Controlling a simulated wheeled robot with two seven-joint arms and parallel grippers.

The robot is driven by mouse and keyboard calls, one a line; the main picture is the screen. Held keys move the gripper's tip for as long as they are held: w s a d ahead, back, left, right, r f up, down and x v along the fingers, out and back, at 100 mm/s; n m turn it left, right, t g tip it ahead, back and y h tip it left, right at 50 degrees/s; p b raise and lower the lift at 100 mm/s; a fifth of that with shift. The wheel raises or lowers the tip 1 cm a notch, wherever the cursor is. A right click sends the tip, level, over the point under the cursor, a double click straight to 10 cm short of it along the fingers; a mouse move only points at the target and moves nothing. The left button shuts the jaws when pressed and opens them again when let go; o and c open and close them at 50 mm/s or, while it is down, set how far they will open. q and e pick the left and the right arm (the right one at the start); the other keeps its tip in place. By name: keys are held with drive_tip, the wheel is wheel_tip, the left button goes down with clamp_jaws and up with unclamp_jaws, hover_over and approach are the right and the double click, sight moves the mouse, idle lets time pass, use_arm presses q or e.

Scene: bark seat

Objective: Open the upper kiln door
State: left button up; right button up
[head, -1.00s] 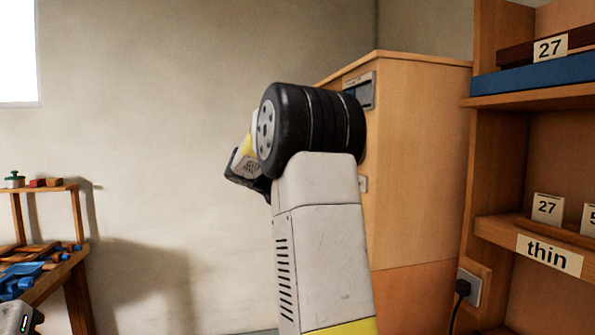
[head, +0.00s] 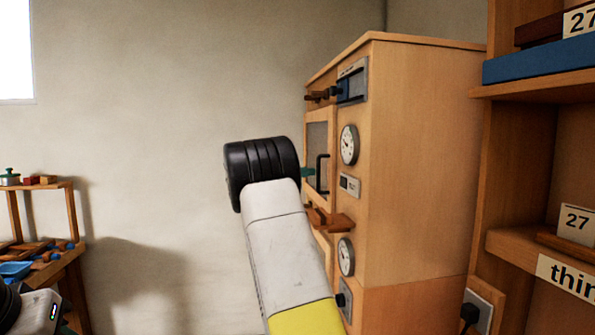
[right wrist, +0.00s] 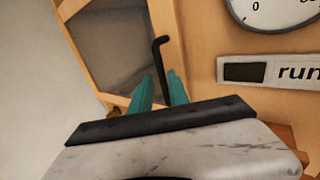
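The upper kiln door (head: 317,135) is on the front of the wooden kiln (head: 420,170) and looks shut. It has a dark window and a black bar handle (head: 322,174). My right gripper (head: 309,172) is at the handle, its teal fingers pointing towards it from the left. In the right wrist view the fingers (right wrist: 160,86) are apart, and the lower part of the handle (right wrist: 161,58) shows in the gap between them. Whether they touch it cannot be told. Part of my left arm shows at the lower left of the head view; its fingers are not clearly visible.
Brown wooden latch pieces stick out above the door and below it (head: 332,221). Two round gauges, one upper (head: 349,145), are on the kiln front. A shelf unit (head: 508,180) stands at right, a tool bench (head: 72,270) at left. The wall between is bare.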

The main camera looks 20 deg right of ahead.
hover_over(318, 191)
drive_tip(key=shift+w+d, duration=0.25)
drive_tip(key=shift+w, duration=0.1)
clamp_jaws()
idle(1.4)
